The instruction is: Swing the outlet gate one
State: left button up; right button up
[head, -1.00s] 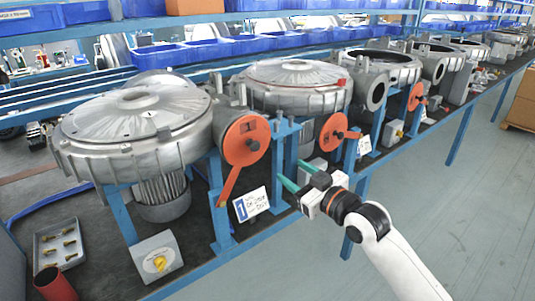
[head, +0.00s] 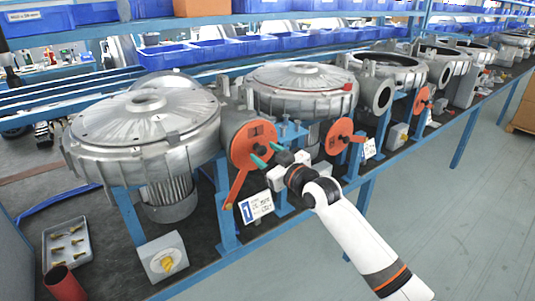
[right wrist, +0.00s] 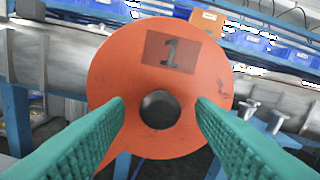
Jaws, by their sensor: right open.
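Outlet gate one is an orange disc (head: 250,138) with a black hub and a long orange lever (head: 236,190) that slants down to the left. It is mounted at the outlet of the nearest blower (head: 146,120). In the right wrist view the disc (right wrist: 170,80) fills the middle, with a black "1" above its dark round hub (right wrist: 160,109). My right gripper (head: 268,154) is open in front of the disc. Its green fingers (right wrist: 162,112) stand on either side of the hub; I cannot tell whether they touch it. My left gripper is not in view.
A white card marked 1 (head: 257,206) stands below the gate. A second orange gate (head: 338,137) is farther along the bench.

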jog(key=shift+c, duration=0.3)
grip_shut()
